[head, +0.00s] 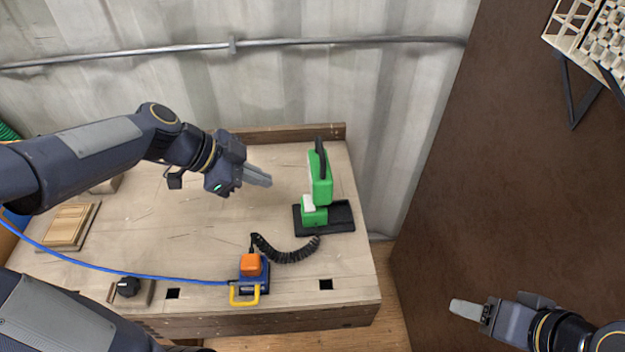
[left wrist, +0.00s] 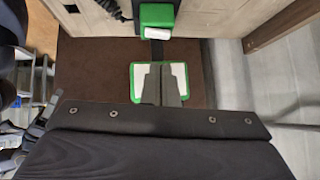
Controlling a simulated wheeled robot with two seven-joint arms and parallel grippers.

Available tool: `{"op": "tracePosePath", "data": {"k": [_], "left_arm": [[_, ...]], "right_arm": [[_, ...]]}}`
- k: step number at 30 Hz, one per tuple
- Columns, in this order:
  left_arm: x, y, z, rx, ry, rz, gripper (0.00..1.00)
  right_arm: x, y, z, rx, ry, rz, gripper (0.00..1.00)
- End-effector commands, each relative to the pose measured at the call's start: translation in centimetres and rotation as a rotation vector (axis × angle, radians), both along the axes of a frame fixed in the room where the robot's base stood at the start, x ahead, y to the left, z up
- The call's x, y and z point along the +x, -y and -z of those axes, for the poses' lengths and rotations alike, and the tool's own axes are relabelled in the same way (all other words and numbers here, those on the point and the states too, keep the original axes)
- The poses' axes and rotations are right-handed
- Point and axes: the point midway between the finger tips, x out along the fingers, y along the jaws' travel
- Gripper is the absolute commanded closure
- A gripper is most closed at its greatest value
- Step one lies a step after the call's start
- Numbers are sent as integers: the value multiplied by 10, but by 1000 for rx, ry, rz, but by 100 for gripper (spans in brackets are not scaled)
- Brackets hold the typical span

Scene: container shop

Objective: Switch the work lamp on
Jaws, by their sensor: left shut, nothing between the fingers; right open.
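The work lamp (head: 320,178) stands near the right end of the wooden bench. It has a green head with a black handle, a green lower block with a white piece (head: 309,203), and a black base. In the left wrist view a green-framed white panel (left wrist: 139,72) lies behind my fingertips, and a green block (left wrist: 156,15) with a white piece shows above it. I cannot tell whether the panel is lit. My left gripper (head: 262,179) is shut and empty, to the left of the lamp head, apart from it. My right gripper (head: 468,310) is open, away from the bench.
A blue box with an orange block (head: 250,265) and yellow handle sits at the bench's front. A black coiled cable (head: 285,255) runs from it toward the lamp. A blue cable, a black knob (head: 128,286) and a wooden panel (head: 68,225) lie left. The bench middle is clear.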

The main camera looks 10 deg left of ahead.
Motion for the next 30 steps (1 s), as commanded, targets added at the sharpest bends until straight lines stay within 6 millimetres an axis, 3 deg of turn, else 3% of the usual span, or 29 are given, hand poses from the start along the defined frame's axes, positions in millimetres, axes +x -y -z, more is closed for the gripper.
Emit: {"op": "tracePosePath", "data": {"k": [17, 30], "left_arm": [[9, 5, 9, 6, 30, 40, 100], [32, 52, 61, 7, 27, 41, 100]], "right_arm": [[0, 0, 2, 0, 0, 0, 43], [0, 0, 0, 0, 0, 0, 43]]}}
